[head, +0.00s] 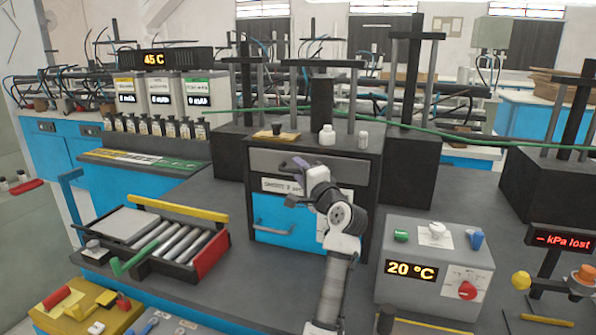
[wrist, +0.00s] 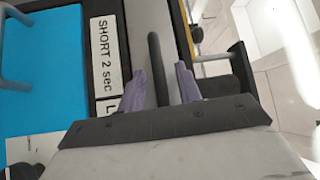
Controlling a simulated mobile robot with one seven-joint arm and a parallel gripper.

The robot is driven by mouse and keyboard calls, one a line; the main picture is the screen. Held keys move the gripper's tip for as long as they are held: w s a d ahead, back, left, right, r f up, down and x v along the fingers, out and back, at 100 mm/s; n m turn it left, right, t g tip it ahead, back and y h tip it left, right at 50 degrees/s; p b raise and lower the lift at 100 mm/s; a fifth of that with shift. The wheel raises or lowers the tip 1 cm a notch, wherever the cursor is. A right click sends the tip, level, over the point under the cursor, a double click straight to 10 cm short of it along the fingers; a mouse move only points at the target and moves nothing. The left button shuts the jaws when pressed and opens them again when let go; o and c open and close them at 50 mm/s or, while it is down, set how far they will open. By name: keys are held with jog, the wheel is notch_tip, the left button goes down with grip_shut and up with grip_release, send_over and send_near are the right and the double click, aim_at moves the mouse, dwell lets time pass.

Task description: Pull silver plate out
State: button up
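The silver plate (head: 347,172) appears to be the grey front panel set across the upper part of the black cabinet in the head view. My gripper (head: 294,180) is in front of this panel. In the wrist view the grey panel (wrist: 139,40) carries a dark bar handle (wrist: 154,60). My gripper (wrist: 160,88) is open, with one purple finger on each side of the bar. Gaps show between bar and fingers, so it is not gripped. The bar's lower end is hidden behind my gripper's body.
A white label reading "SHORT 2 sec" (wrist: 104,50) sits beside the panel. Below is a blue drawer (head: 285,240) with its own handle. A roller tray (head: 222,254) stands left and a grey 20 °C box (head: 437,250) right. Small white bottles (head: 327,136) stand on the cabinet.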

jog(key=shift+s, duration=0.1)
grip_shut()
dwell(0.4)
